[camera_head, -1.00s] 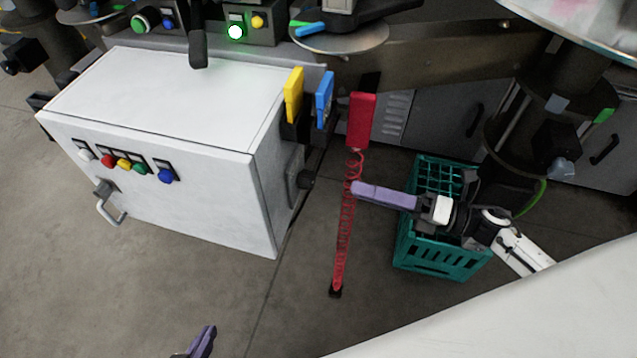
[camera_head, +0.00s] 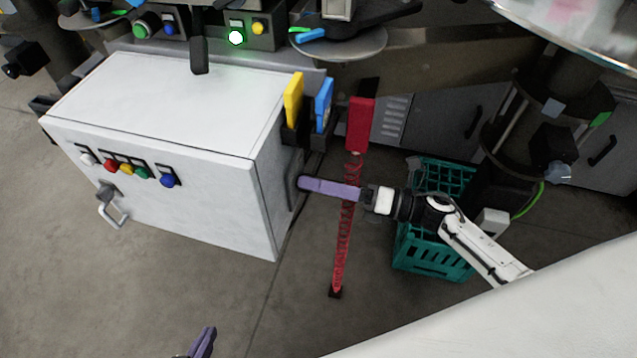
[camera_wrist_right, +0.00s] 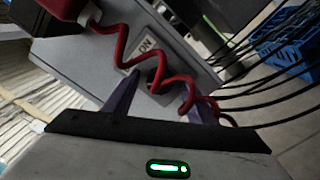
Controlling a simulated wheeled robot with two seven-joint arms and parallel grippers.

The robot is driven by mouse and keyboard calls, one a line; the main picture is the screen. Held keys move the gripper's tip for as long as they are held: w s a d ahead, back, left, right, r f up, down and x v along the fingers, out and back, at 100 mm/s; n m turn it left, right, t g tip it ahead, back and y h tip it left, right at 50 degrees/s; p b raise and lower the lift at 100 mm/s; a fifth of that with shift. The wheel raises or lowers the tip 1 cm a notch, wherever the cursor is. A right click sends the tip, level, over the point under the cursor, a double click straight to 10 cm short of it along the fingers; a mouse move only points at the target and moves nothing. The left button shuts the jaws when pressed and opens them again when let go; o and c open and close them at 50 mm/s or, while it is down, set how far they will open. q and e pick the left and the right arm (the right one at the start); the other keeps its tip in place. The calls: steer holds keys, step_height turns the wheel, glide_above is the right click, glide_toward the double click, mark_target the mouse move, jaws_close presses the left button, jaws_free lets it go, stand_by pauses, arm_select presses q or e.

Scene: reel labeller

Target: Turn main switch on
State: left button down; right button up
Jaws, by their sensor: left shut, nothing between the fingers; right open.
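The white cabinet (camera_head: 175,135) stands at the left, with the main switch plate (camera_head: 292,180) on its right side. My right gripper's (camera_head: 304,184) purple fingers reach in from the right and overlap the switch area, hiding its knob in the head view. In the right wrist view the fingers (camera_wrist_right: 158,100) are apart, on either side of a dark round knob (camera_wrist_right: 155,80) below an "ON" label (camera_wrist_right: 147,45). I cannot tell whether they touch it. My left gripper (camera_head: 207,335) is shut and empty at the bottom edge.
A red coiled cable (camera_head: 345,235) hangs from a red block (camera_head: 361,122), and crosses in front of the fingers in the wrist view. A green crate (camera_head: 432,262) stands below my right arm. Yellow (camera_head: 293,98) and blue (camera_head: 324,103) tabs sit above the switch.

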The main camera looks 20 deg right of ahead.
steer(key=c, duration=1)
arm_select(q)
steer(key=shift+a, duration=0.1)
arm_select(e)
steer(key=shift+c, duration=0.2)
steer(key=shift+m, duration=0.3)
arm_select(q)
steer(key=shift+s+a+r+p, duration=0.2)
steer(key=shift+r+p, duration=0.25)
steer(key=shift+p, duration=0.35)
steer(key=shift+s+a+r+p, duration=0.1)
steer(key=shift+a+r+p, duration=0.1)
steer(key=shift+r+p, duration=0.45)
steer(key=shift+s+a+r+p, duration=0.1)
steer(key=shift+a+r+p, duration=0.15)
steer(key=shift+p, duration=0.7)
arm_select(e)
steer(key=shift+d+m, duration=0.1)
steer(key=shift+m, duration=8.6)
